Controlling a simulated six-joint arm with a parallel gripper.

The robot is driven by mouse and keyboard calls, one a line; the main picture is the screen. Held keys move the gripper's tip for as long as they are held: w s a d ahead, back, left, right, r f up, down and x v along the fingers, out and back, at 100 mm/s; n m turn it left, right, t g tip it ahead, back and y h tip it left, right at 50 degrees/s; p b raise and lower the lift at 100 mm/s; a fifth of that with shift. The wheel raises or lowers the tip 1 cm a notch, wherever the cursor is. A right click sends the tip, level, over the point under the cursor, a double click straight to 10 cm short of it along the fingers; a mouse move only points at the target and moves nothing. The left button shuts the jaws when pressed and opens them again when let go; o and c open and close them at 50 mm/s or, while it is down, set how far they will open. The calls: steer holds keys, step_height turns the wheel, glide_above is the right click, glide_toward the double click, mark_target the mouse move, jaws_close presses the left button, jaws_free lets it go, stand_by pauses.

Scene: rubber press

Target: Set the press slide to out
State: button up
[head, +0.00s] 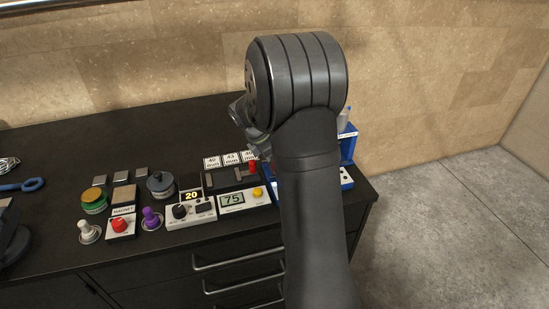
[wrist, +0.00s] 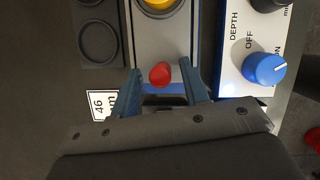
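In the wrist view a small red knob (wrist: 160,73) stands on a grey strip, which I take to be the press slide. My gripper (wrist: 162,80) is open, with one blue-grey finger on each side of the knob. Gaps show between the knob and both fingers. Part of the blue press frame (head: 349,147) shows to the right of my arm. I cannot read the slide's position or see an in or out mark.
A white panel with a blue knob (wrist: 265,68) lies right of the fingers in the wrist view. A yellow dome (wrist: 156,3) and a 46 card (wrist: 101,104) are also close. A display reading 75 (head: 233,199) and a red handle (head: 252,167) stand left of my arm.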

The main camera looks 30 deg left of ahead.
steer(key=v, duration=1.7)
steer(key=shift+s, duration=0.15)
steer(key=x, duration=1.7)
steer(key=shift+w+d+f, duration=0.1)
steer(key=shift+w, duration=0.15)
